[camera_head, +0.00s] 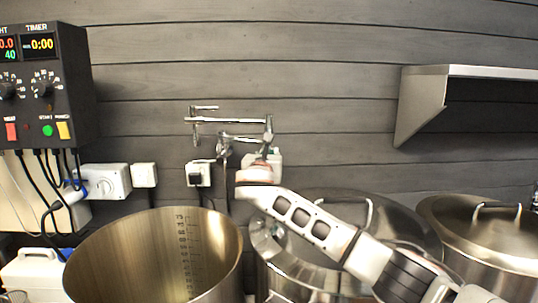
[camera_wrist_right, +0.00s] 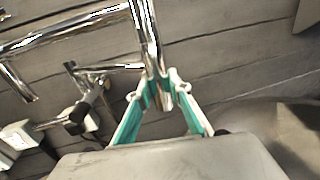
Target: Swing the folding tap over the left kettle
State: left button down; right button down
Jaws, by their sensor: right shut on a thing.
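The folding tap (camera_head: 230,121) is a chrome jointed pipe on the back wall; its upper arm runs level, with a down-turned end at the left and a vertical joint at the right. The left kettle (camera_head: 80,262) is a large open steel pot, with marks inside its wall. My right gripper (camera_head: 262,160) reaches up from the lower right. In the right wrist view its teal-padded fingers (camera_wrist_right: 160,100) are shut on a vertical chrome pipe of the tap (camera_wrist_right: 153,45). In the head view the tap lies above and behind the left kettle's right half. My left gripper is not in view.
A lidded steel kettle (camera_head: 385,213) stands right of the left kettle, partly behind my right arm. Another lidded pot (camera_head: 450,226) is at far right. A control box (camera_head: 75,75) hangs at upper left, a steel shelf (camera_head: 480,72) at upper right. Sockets (camera_head: 144,175) line the wall.

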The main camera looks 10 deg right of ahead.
jog(key=shift+a+f, duration=0.25)
jog(key=shift+f, duration=0.05)
jog(key=c, duration=1.9)
grip_release()
jog(key=shift+o, duration=0.3)
jog(key=shift+r, duration=0.1)
jog(key=shift+d+r, duration=0.1)
jog(key=v, duration=1.2)
